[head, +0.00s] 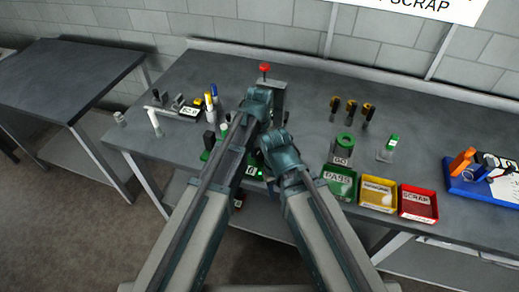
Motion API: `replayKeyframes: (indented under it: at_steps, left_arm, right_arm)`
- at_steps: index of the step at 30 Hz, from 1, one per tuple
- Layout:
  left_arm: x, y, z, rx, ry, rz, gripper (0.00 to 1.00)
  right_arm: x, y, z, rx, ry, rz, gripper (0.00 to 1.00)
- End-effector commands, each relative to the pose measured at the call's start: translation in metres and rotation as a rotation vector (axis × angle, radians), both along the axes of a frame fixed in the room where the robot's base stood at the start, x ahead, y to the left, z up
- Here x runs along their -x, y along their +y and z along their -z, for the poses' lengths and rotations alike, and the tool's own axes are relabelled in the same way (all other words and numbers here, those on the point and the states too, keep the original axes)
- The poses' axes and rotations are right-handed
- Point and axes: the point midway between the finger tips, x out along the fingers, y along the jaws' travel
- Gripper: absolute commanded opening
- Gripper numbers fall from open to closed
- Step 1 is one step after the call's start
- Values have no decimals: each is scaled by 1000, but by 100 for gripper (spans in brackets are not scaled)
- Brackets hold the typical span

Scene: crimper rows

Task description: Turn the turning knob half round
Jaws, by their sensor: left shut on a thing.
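My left gripper (257,108) is at a grey upright device (279,97) near the middle of the table. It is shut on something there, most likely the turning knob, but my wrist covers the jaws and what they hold. A red ball-like top (264,68) shows just behind the device. I cannot make out the turning knob or how far round it is. My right gripper (273,148) is lower and nearer, just right of the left forearm; its fingers are hidden.
Green (340,197), yellow (378,207) and red (418,218) labelled trays line the front edge. A blue tray (468,192) is at right. Several small upright items crowd the left.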

Motion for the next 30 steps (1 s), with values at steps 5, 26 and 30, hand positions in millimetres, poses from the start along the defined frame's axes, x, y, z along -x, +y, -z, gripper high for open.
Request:
replayKeyframes:
  at_steps: [5,26,30]
  left_arm:
    - [0,0,0,0,0,0,0]
    - [0,0,-3,0,0,-1,81]
    - [0,0,-12,0,0,-1,81]
  right_arm:
    - [0,0,0,0,0,0,50]
    - [0,0,-3,0,0,0,50]
    - [0,0,-12,0,0,0,50]
